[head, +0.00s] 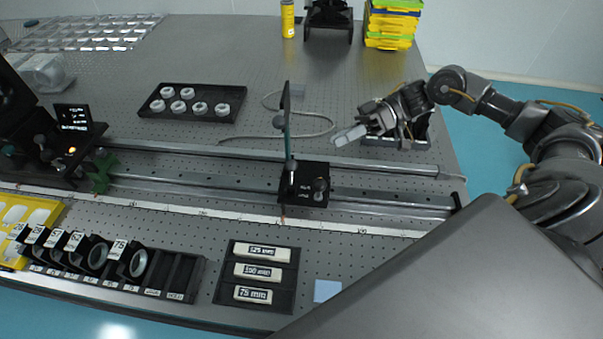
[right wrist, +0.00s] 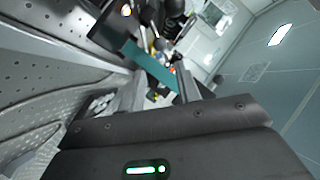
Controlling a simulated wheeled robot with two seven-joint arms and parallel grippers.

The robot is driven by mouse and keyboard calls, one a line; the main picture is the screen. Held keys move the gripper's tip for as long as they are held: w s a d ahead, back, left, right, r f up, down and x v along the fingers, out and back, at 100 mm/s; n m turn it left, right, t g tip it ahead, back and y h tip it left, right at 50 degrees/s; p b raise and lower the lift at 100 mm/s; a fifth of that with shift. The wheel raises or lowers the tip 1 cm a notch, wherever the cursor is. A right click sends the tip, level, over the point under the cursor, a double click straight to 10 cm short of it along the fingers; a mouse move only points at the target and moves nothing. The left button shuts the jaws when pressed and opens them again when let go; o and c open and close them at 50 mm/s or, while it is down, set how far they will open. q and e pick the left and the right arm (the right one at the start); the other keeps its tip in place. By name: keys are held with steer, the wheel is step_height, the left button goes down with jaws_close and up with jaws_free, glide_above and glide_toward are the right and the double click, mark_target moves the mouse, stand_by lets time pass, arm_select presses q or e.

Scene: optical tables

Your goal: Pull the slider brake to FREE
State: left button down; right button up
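The slider (head: 303,185) is a black carriage on the long rail, right of the table's middle. It carries a thin upright plate (head: 287,130), seen nearly edge-on, and dark knobs (head: 320,186). I cannot read which way its brake is set. My right gripper (head: 343,136) is behind and right of the slider, above the table, apart from it, with its fingers pointing left. In the right wrist view its two fingers (right wrist: 160,82) stand apart with nothing visibly held. A teal strip, likely the plate's edge (right wrist: 150,66), shows beyond them. My left gripper is out of view.
The rail (head: 400,205) and a white scale run across the table. A lamp-like device (head: 70,125) stands at the left end. A black tray of white rings (head: 190,102) lies behind. A lens rack (head: 180,275) and a labelled tray (head: 257,273) are in front.

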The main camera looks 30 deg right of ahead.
mark_target(291, 172)
steer(key=p+x, duration=0.2)
steer(key=x, duration=0.7)
steer(key=shift+a, duration=0.4)
steer(key=shift+a+f, duration=0.3)
steer(key=shift+a, duration=0.25)
